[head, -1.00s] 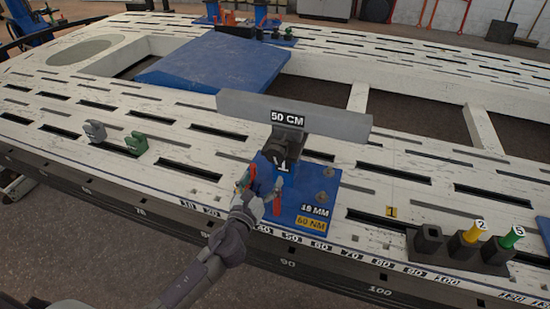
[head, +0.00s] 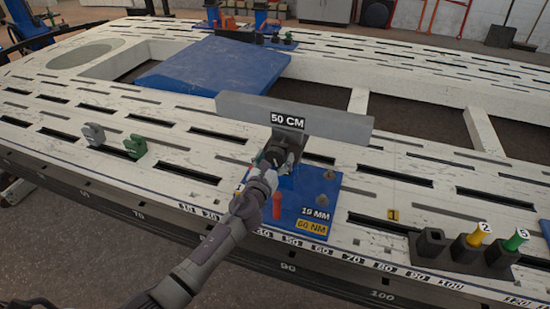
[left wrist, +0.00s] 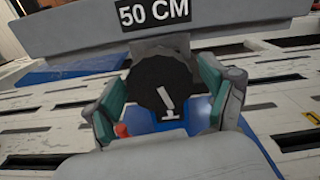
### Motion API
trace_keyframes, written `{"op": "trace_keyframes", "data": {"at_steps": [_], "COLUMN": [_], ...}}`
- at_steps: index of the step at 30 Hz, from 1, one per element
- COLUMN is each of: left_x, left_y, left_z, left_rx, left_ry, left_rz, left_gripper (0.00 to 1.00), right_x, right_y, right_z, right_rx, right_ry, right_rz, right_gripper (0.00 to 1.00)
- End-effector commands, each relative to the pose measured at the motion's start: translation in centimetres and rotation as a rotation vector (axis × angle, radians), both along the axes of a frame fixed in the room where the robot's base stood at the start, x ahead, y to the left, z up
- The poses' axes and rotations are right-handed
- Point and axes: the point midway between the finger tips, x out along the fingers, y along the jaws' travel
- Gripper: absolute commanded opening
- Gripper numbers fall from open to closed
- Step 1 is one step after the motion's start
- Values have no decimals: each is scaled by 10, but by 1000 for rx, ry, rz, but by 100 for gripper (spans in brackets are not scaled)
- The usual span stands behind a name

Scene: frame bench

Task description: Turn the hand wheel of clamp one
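Clamp one stands on a blue base plate (head: 312,190) at the bench's near edge. Its dark round hand wheel (head: 281,142) faces me, partly hidden by my left gripper (head: 270,166) in the head view. In the left wrist view the black wheel (left wrist: 158,72) bears a white 1 mark, tilted a little. The left gripper's two green-padded fingers are apart, one on each side of the wheel. A gap shows on the right; I cannot tell whether either pad touches. The clamp carries a grey bar (head: 340,124) labelled 50 CM. My right gripper is not in view.
A red-handled part (head: 277,205) and bolts stand on the base plate, beside labels 19 MM and 60 NM. A dark holder (head: 430,243) with yellow and green pieces is at right. Grey and green hooks (head: 134,145) are at left. A blue panel (head: 215,70) lies behind.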

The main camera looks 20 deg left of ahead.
Motion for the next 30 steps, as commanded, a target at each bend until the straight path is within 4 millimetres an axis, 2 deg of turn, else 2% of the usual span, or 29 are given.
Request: {"op": "trace_keyframes", "data": {"at_steps": [1,9,20,30], "left_x": [0,0,0,-1], "left_y": [0,0,0,0], "left_z": [0,0,-1,-1], "left_rx": [0,0,-64,-319], "left_ry": [0,0,2,11], "left_rz": [0,0,0,1], "left_gripper": [70,26,26,26], "right_x": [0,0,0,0], "right_y": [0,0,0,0], "right_z": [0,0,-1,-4], "right_rx": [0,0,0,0], "right_ry": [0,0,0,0], "right_rz": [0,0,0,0], "right_gripper": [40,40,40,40]}}
